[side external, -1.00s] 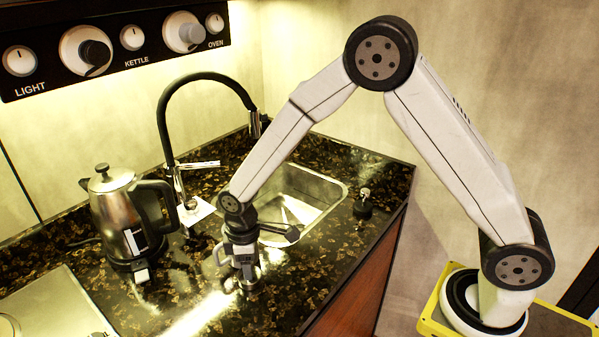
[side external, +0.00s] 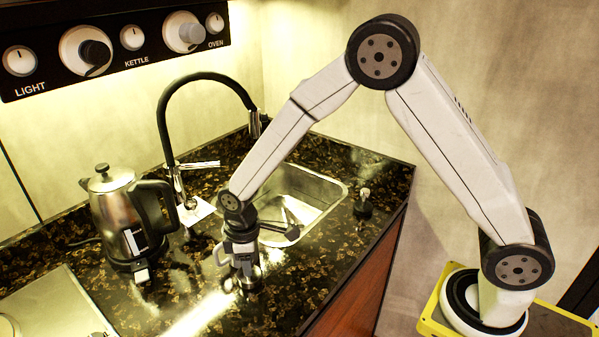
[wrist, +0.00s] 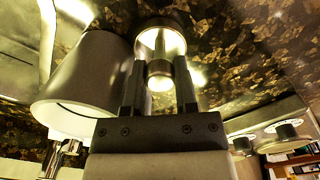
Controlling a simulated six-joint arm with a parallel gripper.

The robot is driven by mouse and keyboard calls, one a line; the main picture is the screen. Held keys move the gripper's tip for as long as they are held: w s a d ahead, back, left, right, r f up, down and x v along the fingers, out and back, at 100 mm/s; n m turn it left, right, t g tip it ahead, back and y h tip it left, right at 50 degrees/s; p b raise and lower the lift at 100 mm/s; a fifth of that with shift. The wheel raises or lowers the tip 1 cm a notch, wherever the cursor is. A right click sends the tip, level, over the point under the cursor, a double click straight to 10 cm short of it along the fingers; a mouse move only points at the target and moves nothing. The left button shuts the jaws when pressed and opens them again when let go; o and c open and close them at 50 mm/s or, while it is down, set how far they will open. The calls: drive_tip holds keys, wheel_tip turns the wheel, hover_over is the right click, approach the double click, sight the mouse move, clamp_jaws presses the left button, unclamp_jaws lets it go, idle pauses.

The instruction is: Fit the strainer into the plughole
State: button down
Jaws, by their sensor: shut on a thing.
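My gripper (side external: 250,277) points down over the dark speckled counter, in front of the sink. In the wrist view my gripper (wrist: 159,85) has its two fingers shut on the stem of the shiny metal strainer (wrist: 160,40). The strainer's round end lies beyond the fingertips, near the counter; I cannot tell whether it touches. In the side view the strainer is mostly hidden by the fingers. The steel sink (side external: 325,188) is behind and right of my gripper. The plughole cannot be made out; my wrist covers part of the basin.
A steel kettle (side external: 117,215) stands left of my gripper. A black curved tap (side external: 161,115) rises behind the sink. A small black and metal item (side external: 363,205) stands right of the basin. The counter's front edge (side external: 350,270) is close on the right.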

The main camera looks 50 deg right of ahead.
drive_tip(key=shift+r, duration=0.6)
drive_tip(key=s+d+r, duration=0.3)
drive_tip(key=s+r, duration=0.8)
drive_tip(key=s, duration=0.2)
drive_tip(key=shift+s+r, duration=0.25)
drive_tip(key=shift+s, duration=0.1)
drive_tip(key=shift+r, duration=0.1)
